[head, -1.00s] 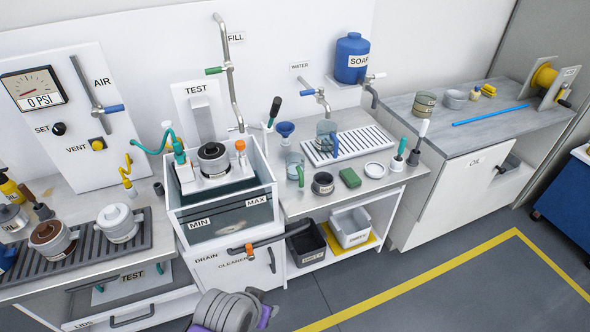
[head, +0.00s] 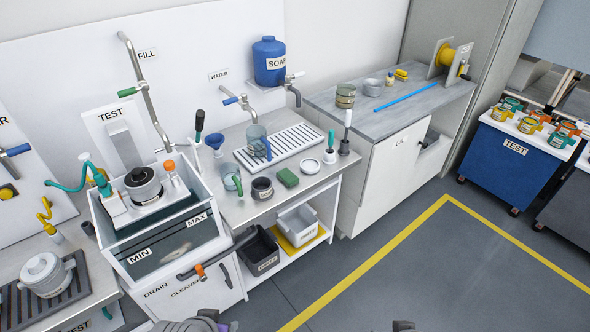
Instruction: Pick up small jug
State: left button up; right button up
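Two clear jugs show in the head view. One with a green handle (head: 231,179) stands on the grey counter right of the wash tank. The other, with a blue handle (head: 257,145), stands on the white slatted drain rack (head: 293,143) under the water tap. The green-handled one looks a little smaller, but I cannot be sure which is the small jug. Both are upright and nothing of mine touches them. Only small dark parts of my arms show at the bottom edge; no gripper fingers can be made out.
A dark pot (head: 262,188), green sponge (head: 288,177) and white dish (head: 310,166) stand near the jugs. A blue funnel (head: 215,141) is behind. The wash tank (head: 165,240) is left, the grey bench (head: 385,108) right. Open floor (head: 420,275) lies in front.

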aim_at(231, 179)
jog(key=u, duration=0.5)
jog(key=i+l+u, duration=0.15)
jog(key=u, duration=0.25)
jog(key=i+l+u, duration=0.1)
jog(key=l+u, duration=0.25)
jog(key=i+l+u, duration=0.1)
jog(key=u, duration=0.3)
jog(key=i+l+u, duration=0.1)
jog(key=l+u, duration=0.2)
jog(key=l, duration=1.45)
jog(key=i+u, duration=0.05)
